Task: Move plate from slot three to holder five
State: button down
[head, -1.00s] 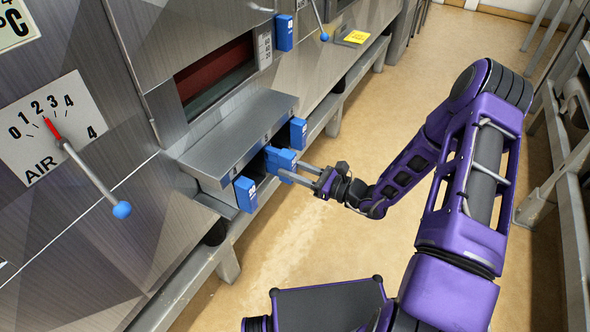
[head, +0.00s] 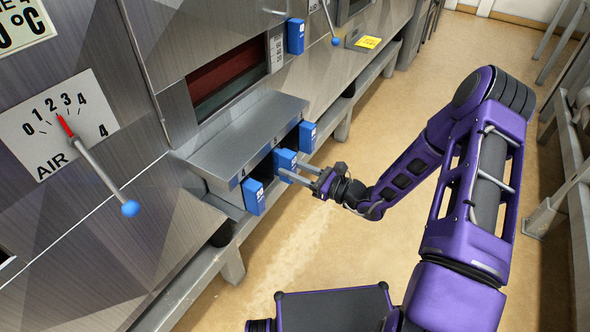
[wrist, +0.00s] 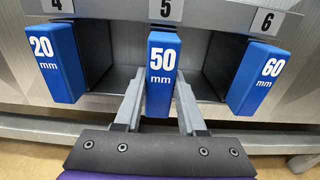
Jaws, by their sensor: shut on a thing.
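The blue plate marked 50 mm (wrist: 161,72) stands upright at the holder labelled 5 (wrist: 166,8), in the middle of the row. It also shows in the head view (head: 285,162). My gripper (head: 291,172) has its two grey fingers shut on this plate, one on each side, in the wrist view (wrist: 159,100). How far the plate reaches into the holder is hidden behind its blue front. A 20 mm plate (wrist: 55,62) stands at holder 4 on the left, and a 60 mm plate (wrist: 262,78) at holder 6 on the right. Slot three cannot be made out.
A steel ledge (head: 250,135) overhangs the holder row. Above it is a dark red and green opening (head: 225,80), with another blue block (head: 295,36) at its upper right. A blue-knobbed lever (head: 129,208) sticks out on the left. Open floor (head: 290,245) lies below my arm.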

jog(key=shift+w+a, duration=0.4)
jog(key=shift+a, duration=0.15)
jog(key=shift+c, duration=2)
grip_release()
jog(key=shift+d, duration=0.15)
jog(key=p+v, duration=0.1)
jog(key=v, duration=1.6)
jog(key=shift+s+f, duration=0.1)
